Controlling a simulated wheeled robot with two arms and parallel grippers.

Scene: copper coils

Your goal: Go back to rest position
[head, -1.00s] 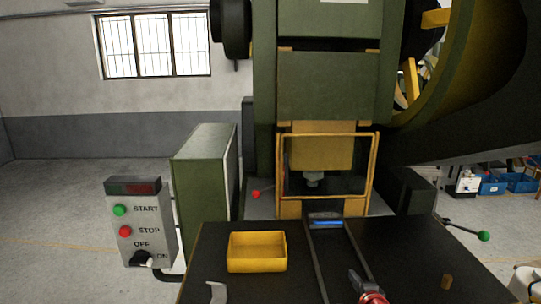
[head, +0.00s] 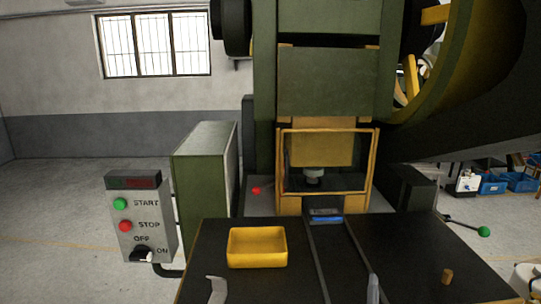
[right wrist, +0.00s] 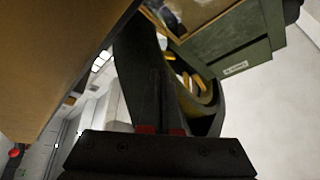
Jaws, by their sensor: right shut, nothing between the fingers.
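My right gripper (head: 373,288) shows only as a small grey tip at the bottom edge of the head view, over the front of the dark table. In the right wrist view, my right gripper (right wrist: 160,131) is shut and empty, with its red pads at the bottom middle. A grey bent piece, which looks like part of my left gripper (head: 217,290), shows at the bottom left of the head view. Too little of it is in view to tell its jaws.
A yellow tray (head: 257,262) sits on the dark table (head: 210,240). The green press (head: 325,85) rises behind, with a framed guard (head: 374,165). A control box (head: 140,222) stands at the left.

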